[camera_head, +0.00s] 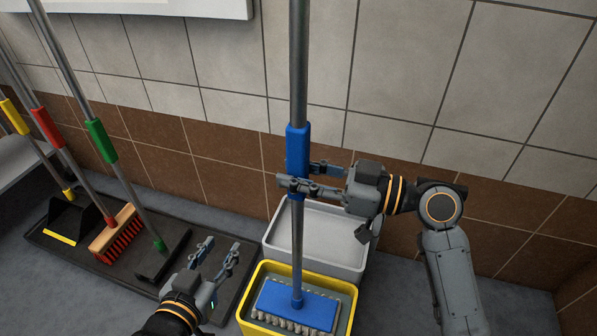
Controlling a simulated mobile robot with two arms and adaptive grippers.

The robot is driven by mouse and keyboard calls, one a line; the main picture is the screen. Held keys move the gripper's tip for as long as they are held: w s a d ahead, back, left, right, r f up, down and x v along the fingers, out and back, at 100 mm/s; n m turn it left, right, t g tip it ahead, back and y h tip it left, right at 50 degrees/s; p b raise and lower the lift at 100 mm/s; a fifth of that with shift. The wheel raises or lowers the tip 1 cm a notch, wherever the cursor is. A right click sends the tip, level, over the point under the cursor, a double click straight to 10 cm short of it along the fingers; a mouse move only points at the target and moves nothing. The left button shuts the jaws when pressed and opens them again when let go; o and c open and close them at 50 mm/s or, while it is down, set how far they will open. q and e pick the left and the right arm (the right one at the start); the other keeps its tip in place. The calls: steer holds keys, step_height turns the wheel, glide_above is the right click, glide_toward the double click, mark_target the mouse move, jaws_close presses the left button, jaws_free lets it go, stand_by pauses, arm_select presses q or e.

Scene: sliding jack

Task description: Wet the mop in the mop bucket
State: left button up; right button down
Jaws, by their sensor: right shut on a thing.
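The mop (297,240) stands nearly upright, with a grey pole, a blue grip sleeve and a flat blue head (295,303) with pale fringe. Its head is inside the yellow-rimmed mop bucket (243,314), over the grey-green inside; I cannot tell how deep it sits in any water. My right gripper (294,184) is shut on the mop pole at the lower end of the blue sleeve (297,146). My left gripper (219,260) is open and empty, low to the left of the bucket.
A pale grey bin (315,222) stands behind the bucket against the tiled wall. On a dark tray (110,278) at left stand a green-gripped squeegee (160,262), a red brush (116,240) and a black dustpan (66,222). The floor at right is partly clear.

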arm_select(q)
steer(key=shift+w+d+r+t+h, duration=0.2)
steer(key=shift+r+t+h, duration=0.15)
steer(key=shift+r, duration=0.25)
arm_select(e)
steer(key=shift+f, duration=0.1)
stand_by(0.8)
